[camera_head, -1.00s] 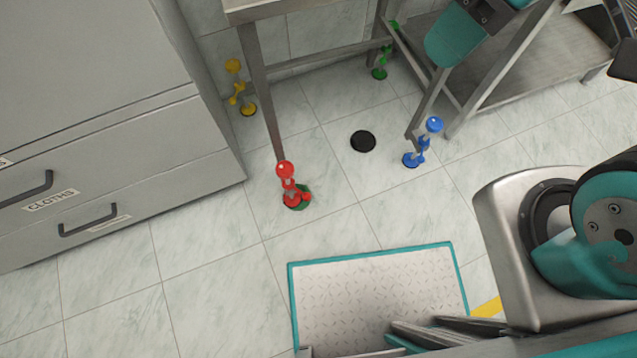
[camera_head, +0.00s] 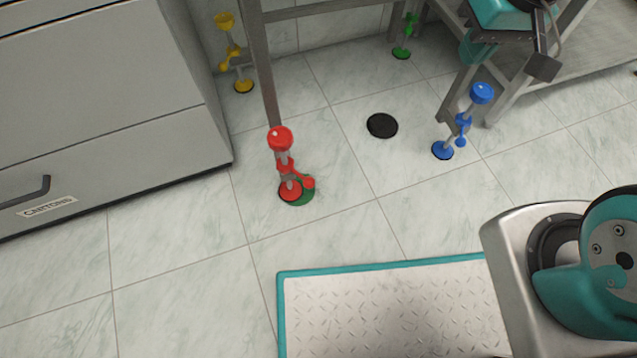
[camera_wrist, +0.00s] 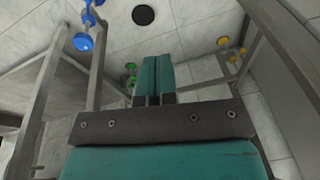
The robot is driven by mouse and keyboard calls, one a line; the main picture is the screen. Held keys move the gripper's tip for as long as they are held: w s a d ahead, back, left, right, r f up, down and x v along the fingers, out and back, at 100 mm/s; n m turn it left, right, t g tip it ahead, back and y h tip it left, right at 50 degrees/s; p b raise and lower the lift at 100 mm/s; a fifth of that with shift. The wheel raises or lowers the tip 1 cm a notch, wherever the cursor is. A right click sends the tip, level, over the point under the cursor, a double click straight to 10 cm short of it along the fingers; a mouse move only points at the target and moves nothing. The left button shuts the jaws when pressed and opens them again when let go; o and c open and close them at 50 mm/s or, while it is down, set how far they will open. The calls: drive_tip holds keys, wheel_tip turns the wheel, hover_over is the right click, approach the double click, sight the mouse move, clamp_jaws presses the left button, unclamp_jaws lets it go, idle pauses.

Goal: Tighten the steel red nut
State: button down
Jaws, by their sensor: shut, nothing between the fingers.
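The red nut (camera_head: 286,166), with a small side arm, is on a grey threaded foot below a table leg. A red cap (camera_head: 280,138) is above it and a red base (camera_head: 290,190) below, over a green disc (camera_head: 302,198) on the floor. The foot leans slightly. My gripper (camera_wrist: 158,78) is shut and empty, its teal fingers together in the wrist view. In the head view my gripper (camera_head: 476,48) is at the upper right, well apart from the red nut. The red foot does not show in the wrist view.
Similar blue (camera_head: 463,124), yellow (camera_head: 232,52) and green (camera_head: 406,38) feet stand under other legs. A black floor disc (camera_head: 382,125) lies between. A grey cabinet (camera_head: 110,100) is at left. A teal-edged metal plate (camera_head: 390,310) lies in front. Floor around the red foot's front is clear.

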sight(296, 173)
drive_tip(key=w+a+f+n+g+y, duration=0.1)
drive_tip(key=w+a+f+n+g, duration=0.1)
drive_tip(key=w+a+f, duration=0.4)
drive_tip(key=w+a+f+n+g+y, duration=0.2)
drive_tip(key=w+f, duration=0.3)
drive_tip(key=f, duration=0.4)
drive_tip(key=a+f+n+g+y, duration=0.1)
drive_tip(key=a+f+n+g, duration=0.2)
drive_tip(key=a+f, duration=0.4)
drive_tip(key=shift+s+f+n+g+b, duration=0.35)
drive_tip(key=shift+f+n, duration=0.25)
drive_tip(key=shift+f, duration=2.7)
drive_tip(key=s+a+r+b+x, duration=0.1)
drive_tip(key=b+x, duration=0.7)
drive_tip(key=x, duration=0.5)
drive_tip(key=shift+s+r, duration=0.25)
drive_tip(key=shift+r, duration=0.15)
drive_tip(key=shift+s+a, duration=0.1)
drive_tip(key=shift+a, duration=0.15)
